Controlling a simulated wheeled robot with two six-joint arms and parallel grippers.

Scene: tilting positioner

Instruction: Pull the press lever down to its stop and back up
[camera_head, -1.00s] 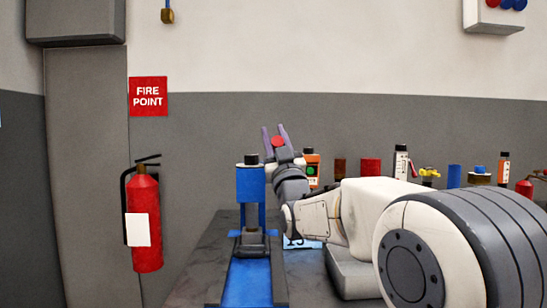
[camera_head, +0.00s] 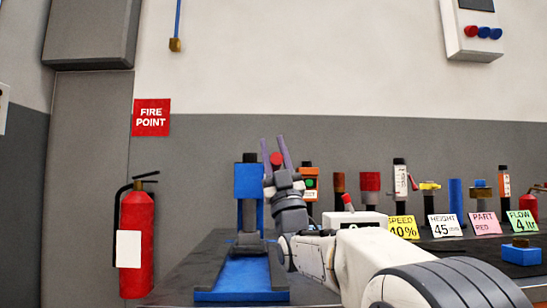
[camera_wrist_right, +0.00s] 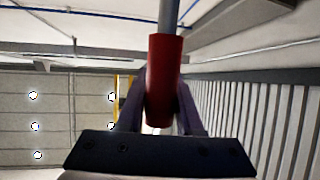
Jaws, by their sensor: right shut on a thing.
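The blue press (camera_head: 246,182) stands on a blue base (camera_head: 243,274) on the dark bench, left of my right arm. My right gripper (camera_head: 275,156) points up just right of the press head, its purple fingers on either side of the lever's red grip (camera_head: 277,160). In the right wrist view the red grip (camera_wrist_right: 165,72) sits between the fingers (camera_wrist_right: 160,105), which are shut on it, and a grey lever rod (camera_wrist_right: 169,16) runs on from it. The place where the lever joins the press is hard to make out. My left gripper is not in view.
A row of bottles, cylinders and valves stands behind to the right, with cards such as the yellow speed card (camera_head: 403,227) in front. A white box with a red-tipped stick (camera_head: 348,203) is behind my arm. A fire extinguisher (camera_head: 134,240) stands at the left.

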